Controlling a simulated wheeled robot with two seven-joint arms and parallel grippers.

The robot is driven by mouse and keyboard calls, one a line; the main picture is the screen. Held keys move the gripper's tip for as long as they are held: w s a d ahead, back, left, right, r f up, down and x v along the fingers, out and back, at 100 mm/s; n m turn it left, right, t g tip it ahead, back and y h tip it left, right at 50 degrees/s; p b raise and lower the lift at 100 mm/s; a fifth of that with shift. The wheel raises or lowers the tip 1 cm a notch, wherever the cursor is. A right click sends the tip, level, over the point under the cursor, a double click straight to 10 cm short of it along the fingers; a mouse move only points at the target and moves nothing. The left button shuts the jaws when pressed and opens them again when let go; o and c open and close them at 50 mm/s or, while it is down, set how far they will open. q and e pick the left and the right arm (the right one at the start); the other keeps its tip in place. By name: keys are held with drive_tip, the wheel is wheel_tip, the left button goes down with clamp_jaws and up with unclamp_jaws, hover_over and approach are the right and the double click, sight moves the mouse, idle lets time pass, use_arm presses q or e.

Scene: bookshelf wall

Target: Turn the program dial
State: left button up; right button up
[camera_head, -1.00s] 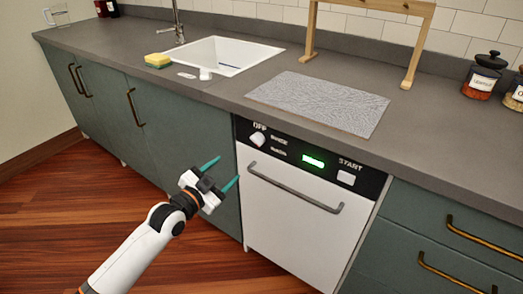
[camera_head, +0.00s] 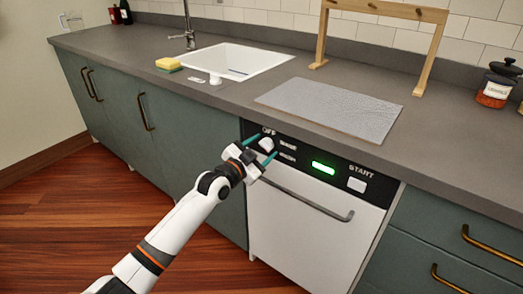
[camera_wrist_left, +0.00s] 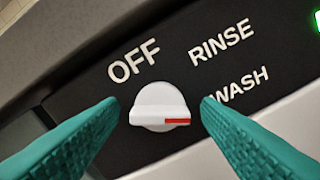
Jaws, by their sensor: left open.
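The program dial (camera_head: 266,145) is a white knob on the black control panel (camera_head: 341,170) of the white dishwasher. In the left wrist view the dial (camera_wrist_left: 160,107) has a red mark on its lower right, pointing right. The words OFF, RINSE and WASH are printed around it, OFF above left, RINSE and WASH to the right. My left gripper (camera_head: 262,151) is open in front of the panel. Its teal fingers (camera_wrist_left: 160,120) stand on either side of the dial, with gaps visible between them and the knob. My right gripper is not in view.
A dishwasher handle (camera_head: 300,195) sticks out below the panel. A START button (camera_head: 357,185) and a lit green display (camera_head: 323,168) are to the right. Above are the countertop (camera_head: 225,98), a grey mat (camera_head: 330,107), a sink (camera_head: 240,58) and a sponge (camera_head: 168,64).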

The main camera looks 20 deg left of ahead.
use_arm(q)
drive_tip(key=c, duration=1)
